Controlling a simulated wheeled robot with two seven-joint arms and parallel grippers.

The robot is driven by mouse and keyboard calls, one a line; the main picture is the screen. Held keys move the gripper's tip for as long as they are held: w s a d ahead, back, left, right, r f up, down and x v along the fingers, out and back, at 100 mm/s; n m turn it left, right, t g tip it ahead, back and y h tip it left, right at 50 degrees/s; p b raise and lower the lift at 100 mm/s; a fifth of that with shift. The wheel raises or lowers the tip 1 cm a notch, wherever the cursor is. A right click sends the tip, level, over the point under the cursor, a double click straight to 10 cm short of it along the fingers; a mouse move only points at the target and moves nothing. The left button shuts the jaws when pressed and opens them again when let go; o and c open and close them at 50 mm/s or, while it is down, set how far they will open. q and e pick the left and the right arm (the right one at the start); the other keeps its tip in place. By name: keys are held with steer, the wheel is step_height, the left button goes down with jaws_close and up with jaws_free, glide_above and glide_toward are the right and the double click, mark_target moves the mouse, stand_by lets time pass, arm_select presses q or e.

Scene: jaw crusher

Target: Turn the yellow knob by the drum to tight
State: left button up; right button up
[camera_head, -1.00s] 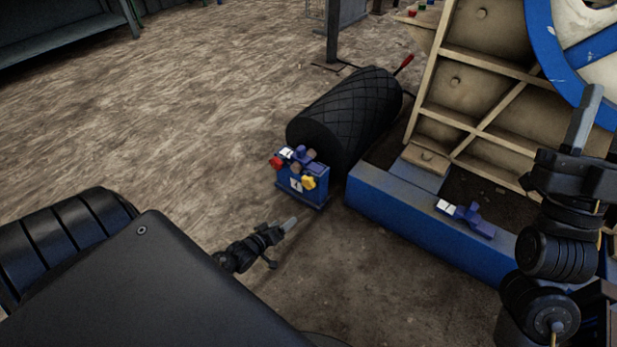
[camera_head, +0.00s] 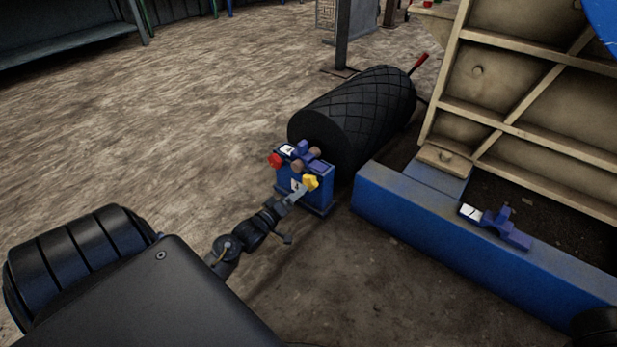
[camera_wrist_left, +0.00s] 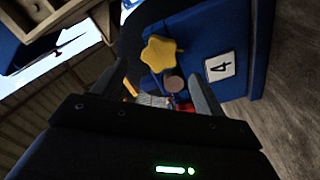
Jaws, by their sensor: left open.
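The yellow star-shaped knob (camera_head: 311,182) sits on the front of a small blue box (camera_head: 319,199) by the black drum (camera_head: 350,117). In the left wrist view the knob (camera_wrist_left: 162,52) is just beyond the fingers, a little left of the middle between them. My left gripper (camera_head: 300,192) is at the front of the box, close to the knob. Its fingers (camera_wrist_left: 168,85) are open with nothing between them; I cannot tell whether either touches the knob. My right gripper is out of view.
The box also has a red knob (camera_head: 275,160), brown round parts and a label marked 4 (camera_wrist_left: 220,67). A blue beam (camera_head: 430,215) of the crusher lies to the right, with a purple-blue fitting (camera_head: 500,226) on it. Open floor lies left.

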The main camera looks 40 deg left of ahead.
mark_target(309, 183)
arm_select(q)
steer(key=w+b, duration=0.3)
steer(key=w, duration=0.2)
steer(key=shift+w+f, duration=0.15)
steer(key=shift+w, duration=0.75)
